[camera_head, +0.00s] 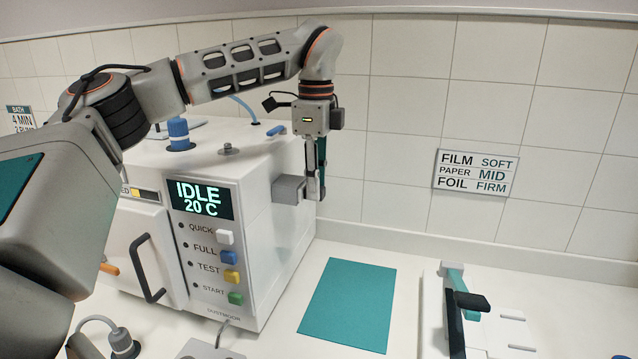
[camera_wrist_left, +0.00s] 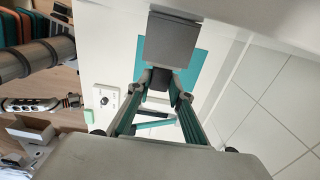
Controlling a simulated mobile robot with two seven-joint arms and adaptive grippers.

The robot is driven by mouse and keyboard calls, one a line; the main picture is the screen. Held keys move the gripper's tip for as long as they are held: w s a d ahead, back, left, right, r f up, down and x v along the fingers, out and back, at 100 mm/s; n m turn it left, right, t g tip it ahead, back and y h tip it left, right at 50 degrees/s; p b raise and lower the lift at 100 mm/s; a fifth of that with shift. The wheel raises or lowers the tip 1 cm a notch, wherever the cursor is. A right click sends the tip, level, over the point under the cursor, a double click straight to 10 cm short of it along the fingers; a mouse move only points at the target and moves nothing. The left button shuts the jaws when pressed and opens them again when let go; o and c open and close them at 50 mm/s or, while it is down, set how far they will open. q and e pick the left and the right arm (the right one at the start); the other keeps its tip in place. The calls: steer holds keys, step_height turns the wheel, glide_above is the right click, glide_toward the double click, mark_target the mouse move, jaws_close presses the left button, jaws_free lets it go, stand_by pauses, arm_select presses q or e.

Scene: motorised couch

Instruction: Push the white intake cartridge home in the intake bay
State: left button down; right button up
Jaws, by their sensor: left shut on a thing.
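The white machine (camera_head: 285,215) has a grey block (camera_head: 288,190) standing out from its right side. The block also shows large in the left wrist view (camera_wrist_left: 172,42). My left gripper (camera_head: 314,192) is at the block's outer end, pointing down. In the left wrist view its fingers (camera_wrist_left: 161,82) are closed around a small dark piece (camera_wrist_left: 161,76) at the block's end. I cannot make out a white cartridge or the inside of an intake bay. The right gripper cannot be made out.
The machine's display (camera_head: 202,200) reads IDLE 20 C, above several coloured buttons. A teal mat (camera_head: 347,304) lies on the counter to its right. A white device with a black-handled lever (camera_head: 471,300) stands further right. The tiled wall with a film, paper and foil sign (camera_head: 476,174) is behind.

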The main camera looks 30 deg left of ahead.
arm_select(q)
steer(key=shift+s+a, duration=0.1)
steer(key=shift+a, duration=0.25)
steer(key=c, duration=1.7)
jaws_free()
step_height(320, 180, up, 12)
steer(key=shift+r, duration=0.1)
